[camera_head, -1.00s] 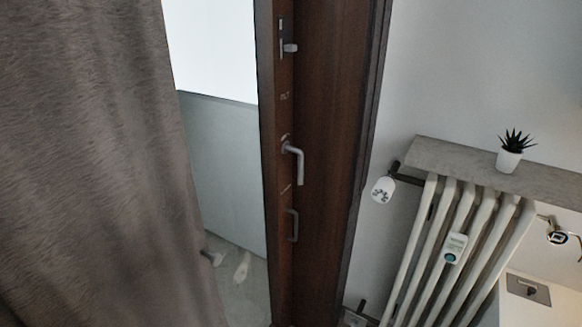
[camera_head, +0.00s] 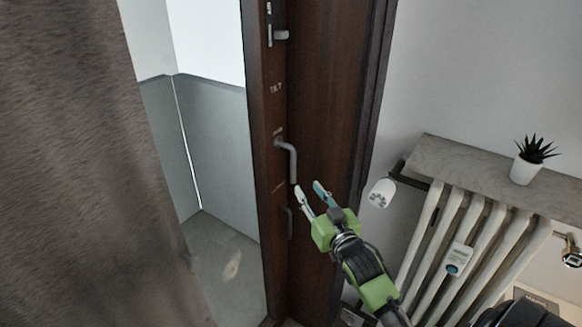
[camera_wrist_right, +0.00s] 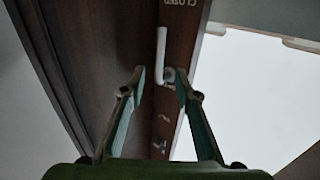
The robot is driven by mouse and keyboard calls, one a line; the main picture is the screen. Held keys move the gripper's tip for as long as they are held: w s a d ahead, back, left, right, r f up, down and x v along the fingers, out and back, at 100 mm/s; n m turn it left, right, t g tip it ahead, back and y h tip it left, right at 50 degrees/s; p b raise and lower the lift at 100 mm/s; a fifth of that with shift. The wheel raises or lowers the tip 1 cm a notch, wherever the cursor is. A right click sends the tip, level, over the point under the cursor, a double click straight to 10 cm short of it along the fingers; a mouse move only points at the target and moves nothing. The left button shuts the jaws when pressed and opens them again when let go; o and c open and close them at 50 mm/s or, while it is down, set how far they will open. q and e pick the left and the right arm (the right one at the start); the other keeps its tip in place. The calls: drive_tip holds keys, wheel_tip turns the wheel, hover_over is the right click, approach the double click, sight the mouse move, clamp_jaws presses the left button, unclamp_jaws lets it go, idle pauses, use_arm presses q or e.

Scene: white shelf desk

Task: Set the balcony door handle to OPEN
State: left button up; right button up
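The balcony door handle (camera_head: 291,160) is a grey L-shaped lever on the brown door frame in the head view, its lever hanging down. In the wrist view the handle (camera_wrist_right: 161,55) appears pale, with its lever pointing up the picture toward an upside-down CLOSED label (camera_wrist_right: 182,3). My right gripper (camera_head: 309,190) is open and empty, just below and right of the lever's tip in the head view. In the wrist view its fingertips (camera_wrist_right: 159,74) lie on either side of the handle's base, but apparently short of it. My left gripper is not in view.
A small latch (camera_head: 282,35) sits above the handle and a grey pull (camera_head: 289,222) below it. A brown curtain (camera_head: 80,180) hangs at left. A radiator (camera_head: 450,240) with a shelf (camera_head: 470,165) and potted plant (camera_head: 530,160) stands at right.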

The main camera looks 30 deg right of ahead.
sight(295, 170)
drive_tip(key=w, duration=0.3)
drive_tip(key=w+d+p, duration=0.1)
drive_tip(key=w, duration=0.3)
drive_tip(key=w+d+p, duration=0.1)
drive_tip(key=w, duration=0.2)
drive_tip(key=shift+w+d, duration=0.1)
drive_tip(key=shift+w, duration=0.25)
drive_tip(key=shift+w+d+f, duration=0.1)
drive_tip(key=shift+w+d, duration=0.05)
drive_tip(key=shift+w, duration=0.5)
drive_tip(key=shift+c, duration=0.3)
clamp_jaws()
